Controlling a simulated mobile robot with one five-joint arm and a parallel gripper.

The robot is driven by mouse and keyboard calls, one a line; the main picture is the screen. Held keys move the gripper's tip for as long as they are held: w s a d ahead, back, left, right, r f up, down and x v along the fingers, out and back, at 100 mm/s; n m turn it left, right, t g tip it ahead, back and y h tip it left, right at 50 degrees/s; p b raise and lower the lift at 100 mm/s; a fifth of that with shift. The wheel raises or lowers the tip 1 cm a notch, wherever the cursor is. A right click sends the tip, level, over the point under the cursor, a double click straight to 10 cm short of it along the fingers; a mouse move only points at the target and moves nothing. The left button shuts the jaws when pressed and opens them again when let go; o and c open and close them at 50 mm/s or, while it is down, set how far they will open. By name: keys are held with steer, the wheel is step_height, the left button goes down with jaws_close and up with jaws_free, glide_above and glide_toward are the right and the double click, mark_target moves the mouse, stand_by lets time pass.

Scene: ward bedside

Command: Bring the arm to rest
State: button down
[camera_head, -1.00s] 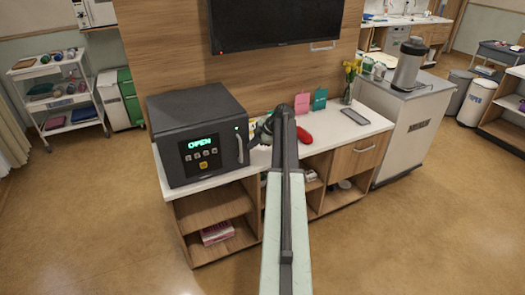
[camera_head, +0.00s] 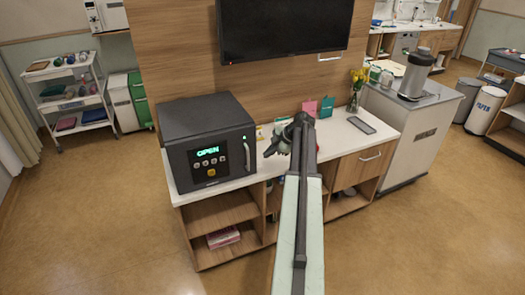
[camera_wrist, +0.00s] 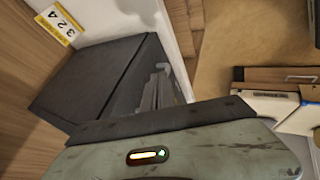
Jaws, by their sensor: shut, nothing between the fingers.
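My arm reaches forward over the counter in the head view, with my gripper (camera_head: 274,147) at its end, bent to the left. The gripper is shut and empty. It is just right of a dark box-shaped safe (camera_head: 205,115), apart from its door handle (camera_head: 247,155). The safe's door looks shut and its display reads OPEN in green. In the wrist view my wrist housing fills the bottom.
A television (camera_head: 285,28) hangs above. The floor in front is clear.

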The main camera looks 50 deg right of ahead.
steer(key=p+v, duration=0.2)
steer(key=v, duration=0.3)
steer(key=shift+s, duration=0.25)
